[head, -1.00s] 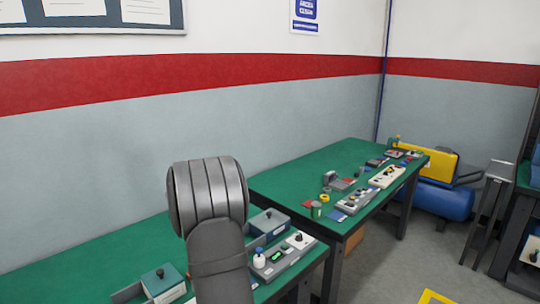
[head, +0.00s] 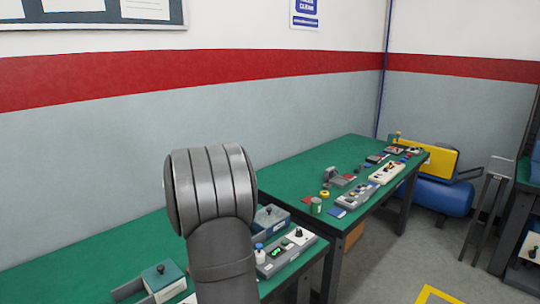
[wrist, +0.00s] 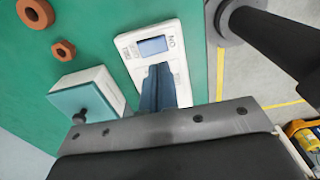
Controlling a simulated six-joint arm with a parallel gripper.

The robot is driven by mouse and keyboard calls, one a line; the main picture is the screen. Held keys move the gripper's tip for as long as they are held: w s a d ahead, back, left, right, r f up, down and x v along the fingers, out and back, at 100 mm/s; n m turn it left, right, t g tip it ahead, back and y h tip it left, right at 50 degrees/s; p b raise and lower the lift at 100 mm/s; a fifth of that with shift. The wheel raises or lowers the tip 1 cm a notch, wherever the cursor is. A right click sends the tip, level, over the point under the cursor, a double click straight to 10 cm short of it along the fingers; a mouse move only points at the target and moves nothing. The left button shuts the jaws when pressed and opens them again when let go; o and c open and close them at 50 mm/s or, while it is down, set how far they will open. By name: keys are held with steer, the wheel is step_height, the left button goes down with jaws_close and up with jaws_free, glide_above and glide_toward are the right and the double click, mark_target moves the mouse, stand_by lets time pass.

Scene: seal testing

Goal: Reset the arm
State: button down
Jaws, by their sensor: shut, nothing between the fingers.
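My gripper (wrist: 158,88) shows in the wrist view as two blue-grey fingers held together, with nothing between them. In the head view my arm (head: 210,190) stands large in the foreground, and the gripper itself does not show there.
A teal-lidded white box (wrist: 86,98) lies left of the panel. A second table (head: 290,170) holds several devices. A blue tank (head: 445,197) stands beyond it.

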steer(key=shift+r, duration=0.2)
steer(key=shift+f, duration=3.5)
step_height(320, 180, up, 17)
steer(key=w+a, duration=0.3)
steer(key=shift+g+h, duration=0.5)
steer(key=shift+s+d+f, duration=0.15)
steer(key=shift+f, duration=0.6)
steer(key=shift+s+d+f, duration=0.1)
steer(key=shift+f, duration=0.7)
steer(key=shift+s+d+f, duration=0.15)
steer(key=shift+f, duration=0.6)
